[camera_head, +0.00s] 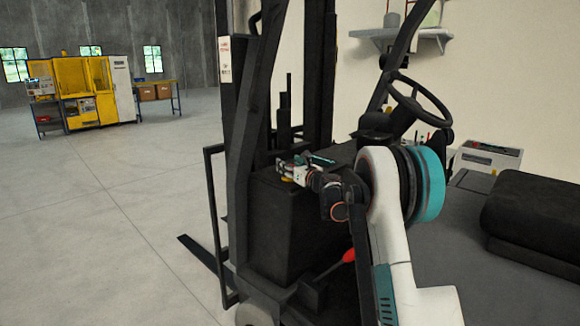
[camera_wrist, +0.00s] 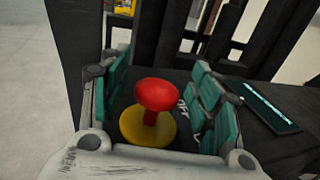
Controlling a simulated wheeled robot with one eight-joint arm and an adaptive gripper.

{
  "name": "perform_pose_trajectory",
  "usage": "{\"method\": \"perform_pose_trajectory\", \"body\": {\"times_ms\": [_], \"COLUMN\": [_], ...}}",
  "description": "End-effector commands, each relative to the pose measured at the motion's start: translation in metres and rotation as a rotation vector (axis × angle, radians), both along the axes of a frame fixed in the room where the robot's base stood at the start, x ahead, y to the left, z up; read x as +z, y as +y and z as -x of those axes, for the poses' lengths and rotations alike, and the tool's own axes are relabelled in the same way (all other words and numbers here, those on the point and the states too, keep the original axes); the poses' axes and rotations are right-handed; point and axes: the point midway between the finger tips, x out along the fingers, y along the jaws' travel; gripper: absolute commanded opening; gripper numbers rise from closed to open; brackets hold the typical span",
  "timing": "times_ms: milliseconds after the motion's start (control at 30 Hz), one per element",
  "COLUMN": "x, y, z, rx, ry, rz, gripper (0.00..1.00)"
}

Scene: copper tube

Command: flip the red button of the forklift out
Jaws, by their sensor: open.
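The red button (camera_wrist: 156,95) is a mushroom-shaped knob on a short red stem. It stands upright on a round yellow base (camera_wrist: 146,128) in the wrist view. My gripper (camera_wrist: 160,95) is open, with its teal finger pads on either side of the button, apart from it. In the head view my gripper (camera_head: 287,172) is over the top of the forklift's black front console (camera_head: 280,225). The forklift (camera_head: 240,180) has a dark mast and frame.
The steering wheel (camera_head: 420,103) stands behind my arm. A lever with a red knob (camera_head: 349,256) is low beside the console. The black seat (camera_head: 535,215) is at the right. A dark flat panel with a pale teal strip (camera_wrist: 268,105) lies right of my fingers.

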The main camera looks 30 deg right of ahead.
Motion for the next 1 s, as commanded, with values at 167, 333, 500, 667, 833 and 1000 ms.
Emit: {"method": "perform_pose_trajectory", "body": {"times_ms": [167,333,500,667,833,1000], "x": [0.0,0.0,0.0,0.0,-0.001,-0.001], "y": [-0.001,-0.003,-0.006,-0.009,-0.01,-0.011], "z": [0.005,0.03,0.066,0.094,0.113,0.119], "rx": [0.0,0.0,-0.001,-0.002,-0.001,-0.001], "ry": [0.0,0.0,0.0,0.001,0.001,0.001], "rz": [0.0,0.0,0.0,0.0,0.0,0.0], "gripper": [0.57,0.57,0.57,0.57,0.57,0.57]}}
